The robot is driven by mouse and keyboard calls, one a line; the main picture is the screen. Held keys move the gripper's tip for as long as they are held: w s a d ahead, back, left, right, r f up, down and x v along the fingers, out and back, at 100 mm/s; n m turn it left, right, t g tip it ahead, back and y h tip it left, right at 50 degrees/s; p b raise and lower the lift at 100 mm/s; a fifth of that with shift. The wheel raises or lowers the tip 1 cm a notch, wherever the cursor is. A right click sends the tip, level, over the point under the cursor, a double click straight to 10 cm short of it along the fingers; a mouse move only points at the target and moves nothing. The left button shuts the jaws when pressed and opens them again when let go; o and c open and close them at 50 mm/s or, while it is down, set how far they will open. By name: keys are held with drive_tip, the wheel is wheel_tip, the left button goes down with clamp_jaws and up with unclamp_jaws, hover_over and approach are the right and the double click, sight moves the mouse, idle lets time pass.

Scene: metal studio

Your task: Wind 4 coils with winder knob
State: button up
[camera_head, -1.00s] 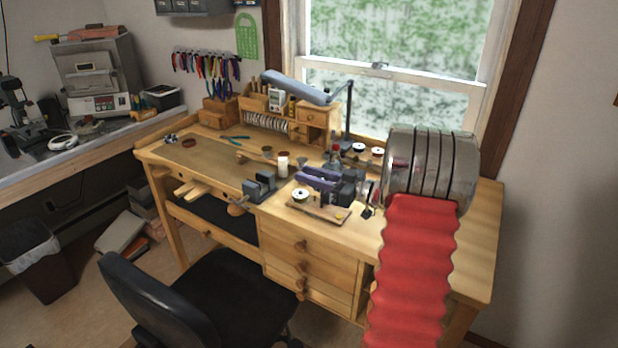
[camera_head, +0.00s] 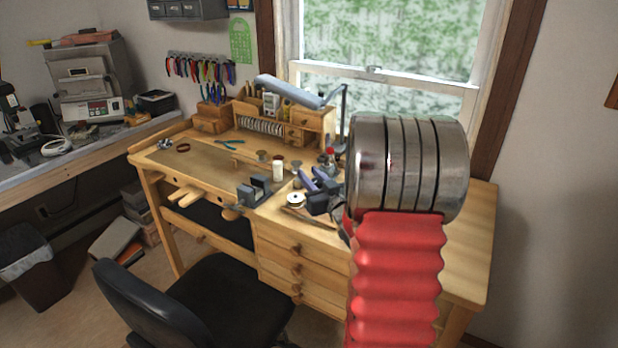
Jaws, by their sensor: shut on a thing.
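My gripper (camera_head: 317,180) has purple fingers and a dark grey body, and it is partly hidden behind my arm's big metal joint. It is over the workbench, just right of and behind a white spool (camera_head: 296,199). The spool sits on a wooden board (camera_head: 316,217) near the front edge of the bench. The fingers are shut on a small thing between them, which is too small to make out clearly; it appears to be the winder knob. My arm covers the right part of the board and whatever stands behind it.
A small grey vise (camera_head: 256,190) and a white bottle (camera_head: 278,170) stand left of the gripper. A wooden organizer (camera_head: 290,125) and a lamp (camera_head: 287,90) stand behind. A black chair (camera_head: 210,300) is in front. The bench's right end (camera_head: 478,230) is bare.

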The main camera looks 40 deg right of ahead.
drive_tip(key=shift+d+m+g+h, duration=0.15)
drive_tip(key=shift+m+g+h, duration=0.1)
drive_tip(key=shift+m+h, duration=0.4)
drive_tip(key=shift+d+m+g+h, duration=0.15)
drive_tip(key=shift+m+g+h, duration=0.15)
drive_tip(key=shift+h, duration=0.55)
drive_tip(key=shift+s+d+r+m, duration=0.1)
drive_tip(key=shift+s+d+m, duration=0.05)
drive_tip(key=shift+m, duration=0.1)
drive_tip(key=o, duration=1)
drive_tip(key=shift+o, duration=0.2)
